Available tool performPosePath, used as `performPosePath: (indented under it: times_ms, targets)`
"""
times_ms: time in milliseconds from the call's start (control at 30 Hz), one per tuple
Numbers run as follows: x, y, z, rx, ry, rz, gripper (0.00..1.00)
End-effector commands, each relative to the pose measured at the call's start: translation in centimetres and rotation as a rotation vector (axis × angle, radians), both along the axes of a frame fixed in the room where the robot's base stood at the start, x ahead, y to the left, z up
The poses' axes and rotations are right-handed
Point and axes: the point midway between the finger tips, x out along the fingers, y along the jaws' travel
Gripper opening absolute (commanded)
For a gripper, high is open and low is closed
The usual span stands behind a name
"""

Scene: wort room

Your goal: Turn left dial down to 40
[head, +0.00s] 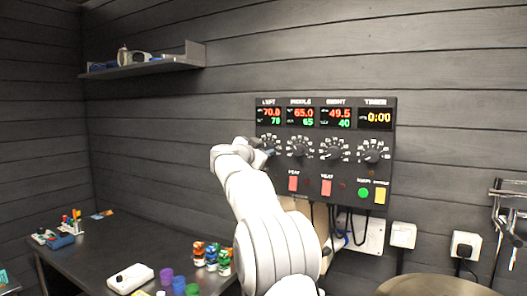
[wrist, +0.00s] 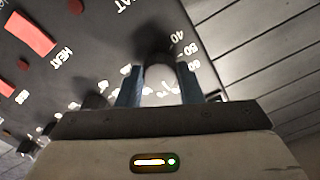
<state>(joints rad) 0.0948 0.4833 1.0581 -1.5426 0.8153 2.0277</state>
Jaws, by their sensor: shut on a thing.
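The dark control panel (head: 315,178) is mounted on the wall. Its left display (head: 271,116) reads 70.0 in red, with what looks like 70 in green below. My gripper (head: 263,151) is at the left dial and hides much of it in the head view. In the wrist view, the two blue fingers of my gripper (wrist: 160,82) are on either side of the dark left dial (wrist: 154,46), shut on it. Its pointer and exact setting are not clear. Scale marks, with 40 among them, show beside it.
The middle dial (head: 299,148), right dial (head: 333,151) and timer dial (head: 372,152) are in a row to the right. Two red heat switches (head: 293,184) sit below. A dark table (head: 85,262) with bottles and small items is at lower left.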

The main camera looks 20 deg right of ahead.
Motion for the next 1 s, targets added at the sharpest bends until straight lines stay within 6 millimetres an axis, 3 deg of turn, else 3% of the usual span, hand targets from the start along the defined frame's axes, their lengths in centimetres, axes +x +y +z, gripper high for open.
performPosePath:
  times_ms: [267,1000]
  targets:
    - [-0.03,0.11,-0.23,-0.089,0.108,0.003,0.10]
    - [-0.11,0.03,0.06,-0.513,0.654,0.002,0.10]
